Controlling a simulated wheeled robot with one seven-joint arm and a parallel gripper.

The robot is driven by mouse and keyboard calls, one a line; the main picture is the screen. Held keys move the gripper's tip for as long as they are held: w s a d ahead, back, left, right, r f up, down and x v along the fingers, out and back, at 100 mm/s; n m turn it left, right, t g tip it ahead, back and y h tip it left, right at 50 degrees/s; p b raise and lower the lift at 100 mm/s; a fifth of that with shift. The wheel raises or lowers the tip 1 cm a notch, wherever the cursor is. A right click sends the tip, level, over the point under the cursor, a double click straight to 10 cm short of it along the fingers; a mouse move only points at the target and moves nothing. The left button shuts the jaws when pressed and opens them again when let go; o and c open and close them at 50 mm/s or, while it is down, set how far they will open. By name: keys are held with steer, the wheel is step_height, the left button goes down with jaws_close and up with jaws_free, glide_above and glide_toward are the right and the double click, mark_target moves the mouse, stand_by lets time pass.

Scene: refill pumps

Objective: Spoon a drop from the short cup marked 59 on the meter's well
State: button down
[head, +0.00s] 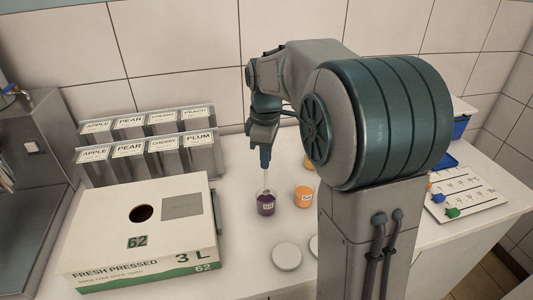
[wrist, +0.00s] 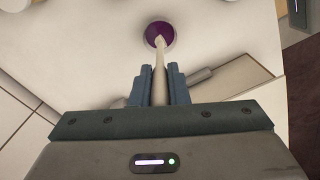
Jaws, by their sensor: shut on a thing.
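My gripper (head: 265,158) points down over the counter, shut on a pale, thin-handled spoon (head: 265,176). In the wrist view the blue fingers (wrist: 158,88) close around the spoon's handle (wrist: 159,62). The spoon's lower end reaches into the mouth of a short cup of dark purple liquid (head: 266,204); the cup also shows in the wrist view (wrist: 160,28). Its white label is too small to read surely. A short orange cup (head: 303,197) with a label stands to its right. Another orange thing (head: 308,162) is partly hidden behind my arm. I cannot make out the meter.
A white carton (head: 107,247) marked 62 stands at left front, before grey label holders (head: 150,160) with fruit names. White discs (head: 287,257) lie in front of the cups. A white board with coloured pieces (head: 466,196) and a blue bin (head: 460,127) are at right. My arm hides the middle.

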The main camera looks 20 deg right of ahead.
mark_target(266, 181)
steer(key=shift+f+b, duration=1.7)
steer(key=shift+f, duration=1.1)
steer(key=shift+r, duration=0.15)
steer(key=shift+r+p, duration=3.75)
steer(key=shift+r, duration=0.65)
